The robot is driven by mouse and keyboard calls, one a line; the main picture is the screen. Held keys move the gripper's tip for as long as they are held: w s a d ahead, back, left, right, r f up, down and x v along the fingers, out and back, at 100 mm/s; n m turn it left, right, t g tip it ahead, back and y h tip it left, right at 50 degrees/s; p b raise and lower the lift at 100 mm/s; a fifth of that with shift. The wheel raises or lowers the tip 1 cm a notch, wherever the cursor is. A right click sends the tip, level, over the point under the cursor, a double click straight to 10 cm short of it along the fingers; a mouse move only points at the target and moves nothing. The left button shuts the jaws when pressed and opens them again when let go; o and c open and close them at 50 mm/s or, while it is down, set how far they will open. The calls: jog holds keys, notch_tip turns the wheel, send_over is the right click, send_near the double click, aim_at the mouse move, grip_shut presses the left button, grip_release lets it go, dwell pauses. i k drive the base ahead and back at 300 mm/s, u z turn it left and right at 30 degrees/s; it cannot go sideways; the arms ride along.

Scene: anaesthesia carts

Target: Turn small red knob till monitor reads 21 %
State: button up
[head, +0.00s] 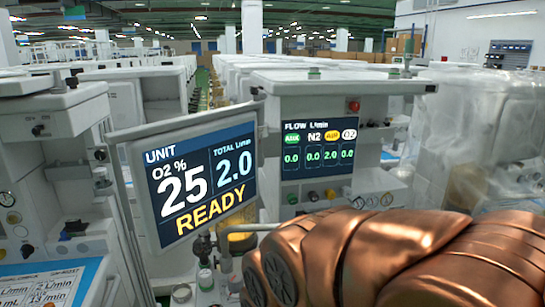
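The monitor (193,183) faces me left of centre and reads UNIT, O2 25 %, TOTAL 2.0 L/min and READY. A small red knob (353,105) shows at the upper right of the cart front, above the flow display (317,147). My copper-coloured arm fills the lower right and hides part of the cart's lower front. My gripper does not show, so its contact with any knob cannot be seen.
The flow display shows 0.0, 0.0, 2.0 and 0.0. The monitor's casing stands out in front of the cart (340,84). Another cart (45,165) is close on the left. Plastic-wrapped equipment (480,140) stands on the right. More carts line the background.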

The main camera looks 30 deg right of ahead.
aim_at(353, 106)
jog(key=u, duration=1.45)
jog(key=k, duration=1.2)
jog(key=z, duration=2.1)
